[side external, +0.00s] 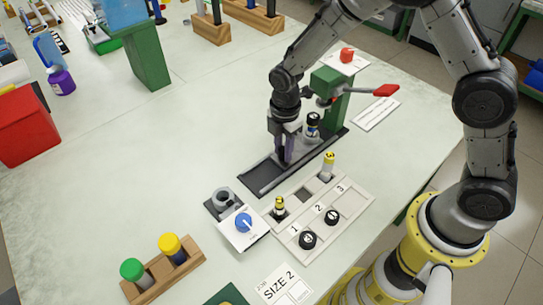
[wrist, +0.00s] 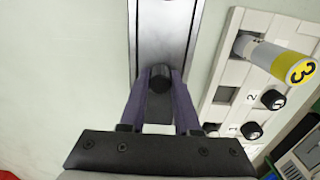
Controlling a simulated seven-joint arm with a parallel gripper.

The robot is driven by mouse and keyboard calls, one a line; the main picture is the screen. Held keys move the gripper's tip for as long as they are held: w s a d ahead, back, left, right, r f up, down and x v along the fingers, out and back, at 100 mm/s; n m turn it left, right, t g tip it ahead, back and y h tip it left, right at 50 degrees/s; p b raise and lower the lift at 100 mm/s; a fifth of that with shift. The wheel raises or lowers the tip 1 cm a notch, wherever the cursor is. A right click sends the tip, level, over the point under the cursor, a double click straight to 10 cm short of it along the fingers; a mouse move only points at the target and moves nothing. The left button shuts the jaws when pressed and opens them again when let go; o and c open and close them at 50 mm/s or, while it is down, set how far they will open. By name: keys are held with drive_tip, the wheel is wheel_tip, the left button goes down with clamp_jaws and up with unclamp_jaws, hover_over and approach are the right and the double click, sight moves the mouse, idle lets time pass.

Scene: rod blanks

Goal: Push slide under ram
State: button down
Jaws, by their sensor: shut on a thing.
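The green press (side external: 338,100) stands at the back right of the table, with a red-ended lever (side external: 386,90) to its right. Its ram is mostly hidden by the press head and my arm. A dark slide track (side external: 262,178) runs from the press toward the front left; it shows as a silver-edged channel (wrist: 166,30) in the wrist view. A rod with a dark cap (side external: 313,122) stands at the press end, beside my gripper. My gripper (side external: 284,158) points down over the track. In the wrist view its fingers (wrist: 160,84) are shut on a black knob (wrist: 160,74).
A pale numbered tray (side external: 352,204) lies in front of the track with yellow-topped rods (side external: 328,162) and black round pieces (side external: 308,240). The table's left middle is clear.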

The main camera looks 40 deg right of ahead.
drive_tip(key=c, duration=0.6)
unclamp_jaws()
wheel_tip(320, 180, up, 14)
drive_tip(key=shift+f, duration=0.1)
